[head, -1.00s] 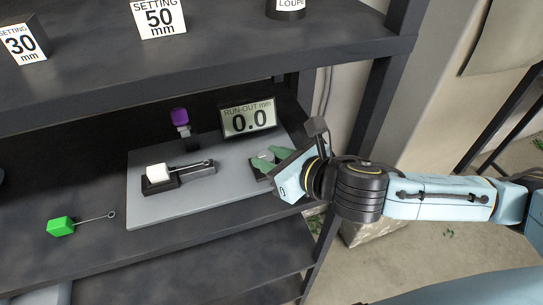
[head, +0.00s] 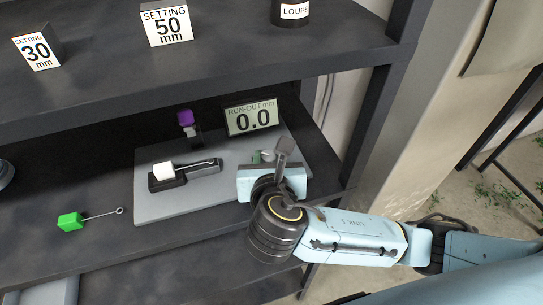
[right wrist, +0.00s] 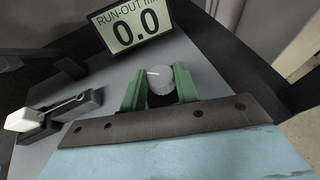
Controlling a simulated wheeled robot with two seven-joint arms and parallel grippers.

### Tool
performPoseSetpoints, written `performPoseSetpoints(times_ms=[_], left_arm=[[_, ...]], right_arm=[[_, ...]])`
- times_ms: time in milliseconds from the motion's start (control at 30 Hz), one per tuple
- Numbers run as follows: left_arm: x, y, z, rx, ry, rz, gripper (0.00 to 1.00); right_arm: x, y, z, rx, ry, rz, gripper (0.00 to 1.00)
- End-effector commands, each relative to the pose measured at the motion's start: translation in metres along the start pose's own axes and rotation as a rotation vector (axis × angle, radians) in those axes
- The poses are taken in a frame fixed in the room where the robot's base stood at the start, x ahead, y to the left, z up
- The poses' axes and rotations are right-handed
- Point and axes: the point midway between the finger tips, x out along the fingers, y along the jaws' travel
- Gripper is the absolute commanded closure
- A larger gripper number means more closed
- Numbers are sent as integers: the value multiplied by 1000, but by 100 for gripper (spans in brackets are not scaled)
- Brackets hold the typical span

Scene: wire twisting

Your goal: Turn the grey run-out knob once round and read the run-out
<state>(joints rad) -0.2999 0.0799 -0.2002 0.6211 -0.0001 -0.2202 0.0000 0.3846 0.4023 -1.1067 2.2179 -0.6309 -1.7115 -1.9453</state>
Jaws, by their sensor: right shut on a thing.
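The grey run-out knob (right wrist: 160,81) is a round knob with a white mark on its top, at the right of a grey plate (head: 160,207). In the right wrist view the mark points left. My right gripper (right wrist: 158,77) is shut on the knob, one green finger on each side. In the head view the gripper body and wrist hide much of the knob (head: 268,155). The run-out display (head: 252,117) reads 0.0, and it reads the same in the right wrist view (right wrist: 126,22). My left gripper is not in view.
On the plate, a white-handled wire tool (head: 163,171) lies in a black holder (head: 168,184), with a purple-topped part (head: 186,118) behind. A green-handled looped tool (head: 70,221) lies on the shelf at left. An upper shelf (head: 200,70) overhangs the back, and a dark post (head: 375,120) stands right.

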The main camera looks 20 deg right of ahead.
Motion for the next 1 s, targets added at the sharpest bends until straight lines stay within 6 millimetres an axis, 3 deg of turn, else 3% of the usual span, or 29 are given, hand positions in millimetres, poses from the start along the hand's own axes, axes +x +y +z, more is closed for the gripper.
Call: performPoseSetpoints(times_ms=[600,1000], left_arm=[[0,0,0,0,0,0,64],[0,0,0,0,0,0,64]], right_arm=[[2,10,0,222,7,-537,92],[5,12,1,322,4,-786,92]])
